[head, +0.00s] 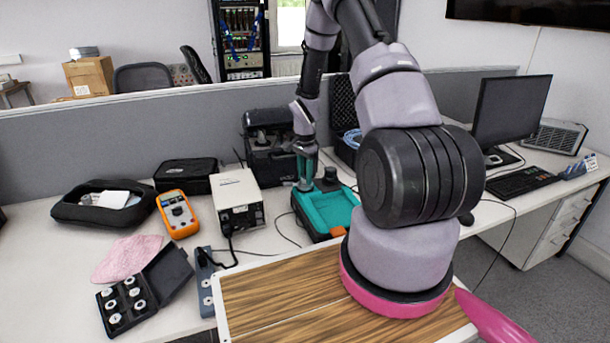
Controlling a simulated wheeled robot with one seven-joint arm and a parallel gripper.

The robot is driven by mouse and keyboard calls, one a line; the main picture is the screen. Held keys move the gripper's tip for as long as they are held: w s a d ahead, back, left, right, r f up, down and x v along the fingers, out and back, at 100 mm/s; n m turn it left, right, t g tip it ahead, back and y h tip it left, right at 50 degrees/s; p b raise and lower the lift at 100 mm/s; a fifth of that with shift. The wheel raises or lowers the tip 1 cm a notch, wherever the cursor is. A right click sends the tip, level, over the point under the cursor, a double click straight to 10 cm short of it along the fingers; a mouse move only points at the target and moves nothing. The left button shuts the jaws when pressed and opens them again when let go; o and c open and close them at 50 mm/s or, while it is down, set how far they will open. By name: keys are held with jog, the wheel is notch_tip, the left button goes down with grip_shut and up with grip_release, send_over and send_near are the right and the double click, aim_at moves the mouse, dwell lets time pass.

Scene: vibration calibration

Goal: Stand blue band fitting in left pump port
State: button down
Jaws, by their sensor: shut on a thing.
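A teal and dark pump (338,212) stands on the desk beyond the wooden board, partly hidden by my arm. My gripper (305,180) points down over the pump's back left, where the left port would be. It is shut on a small fitting (304,186), largely hidden by the fingers. No blue band can be made out at this size. I cannot tell whether the fitting is inside the port or just above it. A dark upright piece (329,178) stands at the pump's back, to the right of my gripper.
A white box instrument (238,197) and an orange multimeter (178,213) stand left of the pump. An open black case (128,305) holds several white fittings. A dark machine (268,150) stands close behind my gripper. Cables cross the desk. The wooden board (285,300) is clear in front.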

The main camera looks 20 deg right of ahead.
jog(key=shift+c, duration=2.3)
grip_release()
jog(key=s+a+r+n+t, duration=0.1)
jog(key=s+a+r, duration=0.15)
jog(key=r, duration=0.85)
jog(key=s+a+r+n+t, duration=0.15)
jog(key=s+r, duration=0.25)
jog(key=r, duration=0.8)
jog(key=s+a+r+n+t, duration=0.1)
jog(key=s+r+n, duration=0.15)
jog(key=r, duration=0.85)
jog(key=s+a+r+n+t, duration=0.1)
jog(key=s+r, duration=0.2)
jog(key=s, duration=0.3)
jog(key=s+a+r+n+t+y, duration=0.1)
jog(key=s+a+r+n, duration=0.1)
jog(key=s+r, duration=0.2)
jog(key=s+a+r+n+t+y, duration=0.1)
jog(key=s+r, duration=0.2)
jog(key=s, duration=0.6)
jog(key=shift+s+a+r+n+t, duration=0.25)
jog(key=shift+s+a+n+t, duration=0.05)
jog(key=shift+s+n+t, duration=0.1)
